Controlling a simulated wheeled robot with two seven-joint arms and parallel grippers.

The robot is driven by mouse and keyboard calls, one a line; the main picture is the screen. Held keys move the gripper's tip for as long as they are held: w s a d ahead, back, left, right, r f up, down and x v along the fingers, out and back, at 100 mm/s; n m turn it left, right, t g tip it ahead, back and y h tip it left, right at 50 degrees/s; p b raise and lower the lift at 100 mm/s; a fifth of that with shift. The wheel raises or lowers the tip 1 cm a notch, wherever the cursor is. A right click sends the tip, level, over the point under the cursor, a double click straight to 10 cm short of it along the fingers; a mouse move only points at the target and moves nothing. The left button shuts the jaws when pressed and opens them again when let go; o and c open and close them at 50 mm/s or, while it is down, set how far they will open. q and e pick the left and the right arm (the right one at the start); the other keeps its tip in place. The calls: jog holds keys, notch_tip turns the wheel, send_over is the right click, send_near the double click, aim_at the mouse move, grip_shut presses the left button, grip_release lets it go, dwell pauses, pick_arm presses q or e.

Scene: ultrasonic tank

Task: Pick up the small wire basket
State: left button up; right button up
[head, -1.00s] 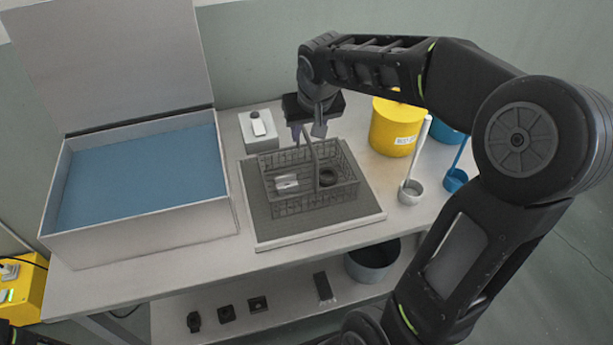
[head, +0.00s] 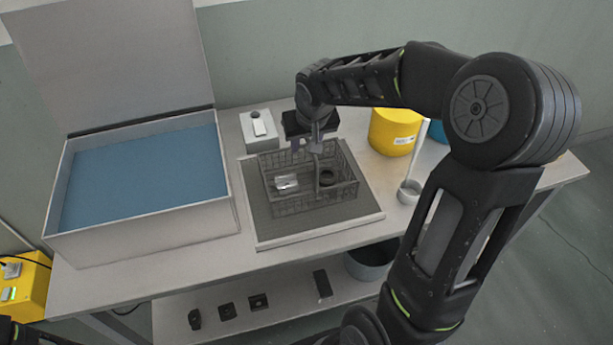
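The small wire basket (head: 285,203) is a dark mesh box on a grey mat in the middle of the bench. Its handle (head: 317,178) stands up as an arch. A pale metal piece (head: 286,182) and a dark ring (head: 327,178) lie inside it. My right gripper (head: 307,144) points down at the top of the handle, over the rear part of the basket. Its fingers look apart. The finger nearer the handle overlaps it in the picture, so I cannot tell whether they touch. My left gripper is not in view.
A tank of blue liquid (head: 140,180) with a raised lid stands left of the mat (head: 262,222). A small white box (head: 260,132) is behind. A yellow container (head: 393,130) and a grey cup with a stick (head: 408,191) stand right. Small dark parts lie on the lower shelf.

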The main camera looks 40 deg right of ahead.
jog(key=shift+f+b, duration=0.25)
jog(key=shift+b, duration=0.15)
dwell(0.4)
jog(key=shift+c, duration=0.3)
grip_shut()
dwell(1.2)
